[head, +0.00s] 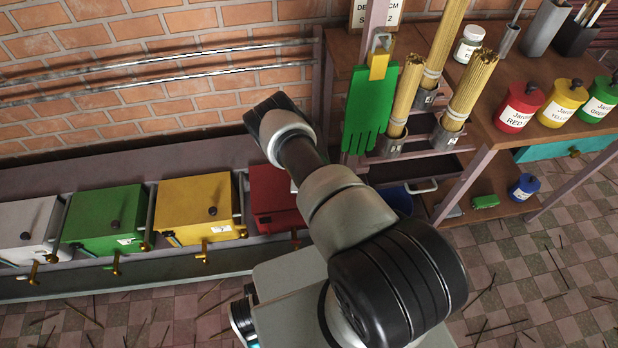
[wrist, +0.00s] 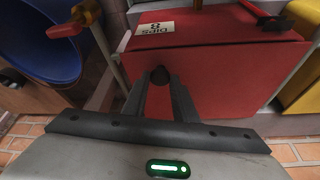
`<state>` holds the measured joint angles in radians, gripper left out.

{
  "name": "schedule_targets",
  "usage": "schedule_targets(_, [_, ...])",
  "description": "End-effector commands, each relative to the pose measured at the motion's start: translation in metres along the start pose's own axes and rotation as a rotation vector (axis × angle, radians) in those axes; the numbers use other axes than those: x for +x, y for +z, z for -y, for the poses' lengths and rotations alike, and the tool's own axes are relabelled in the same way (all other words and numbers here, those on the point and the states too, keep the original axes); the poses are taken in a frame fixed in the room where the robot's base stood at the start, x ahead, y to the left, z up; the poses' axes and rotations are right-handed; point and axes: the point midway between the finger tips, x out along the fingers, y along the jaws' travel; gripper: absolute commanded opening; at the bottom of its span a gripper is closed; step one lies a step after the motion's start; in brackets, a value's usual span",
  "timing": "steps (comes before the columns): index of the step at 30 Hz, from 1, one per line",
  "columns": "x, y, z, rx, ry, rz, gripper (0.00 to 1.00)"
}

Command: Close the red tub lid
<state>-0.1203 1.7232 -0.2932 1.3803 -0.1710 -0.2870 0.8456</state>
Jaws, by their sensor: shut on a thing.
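The red tub (head: 272,222) stands at the right end of the row of tubs in the head view, partly hidden behind my arm. Its red lid (wrist: 215,82) fills the middle of the wrist view, with a labelled red face beyond it. My gripper (wrist: 160,84) is shut on the dark knob (wrist: 160,74) of the lid. The gripper is hidden behind my arm in the head view. I cannot tell whether the lid lies fully flat on the tub.
Yellow (head: 196,203), green (head: 104,214) and white (head: 27,229) tubs stand left of the red one. A blue bucket (wrist: 42,40) is beside it. A shelf unit with incense bundles (head: 468,88) and a green glove (head: 369,112) stands to the right.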

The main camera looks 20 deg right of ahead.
Motion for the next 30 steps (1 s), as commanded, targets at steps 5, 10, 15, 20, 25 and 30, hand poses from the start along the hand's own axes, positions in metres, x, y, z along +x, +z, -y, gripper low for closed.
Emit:
schedule_targets(5, [-0.005,0.011,-0.004,0.001,0.000,-0.001,0.00])
schedule_targets(10, [-0.005,0.014,-0.004,0.000,0.001,0.001,0.00])
schedule_targets(15, [-0.006,0.016,-0.005,0.000,0.002,0.005,0.00])
schedule_targets(20, [-0.006,0.015,-0.004,0.000,0.001,0.004,0.44])
schedule_targets(25, [-0.005,0.014,-0.004,0.000,0.000,0.002,0.44])
schedule_targets(30, [-0.010,0.013,-0.004,0.000,0.000,0.001,0.44])
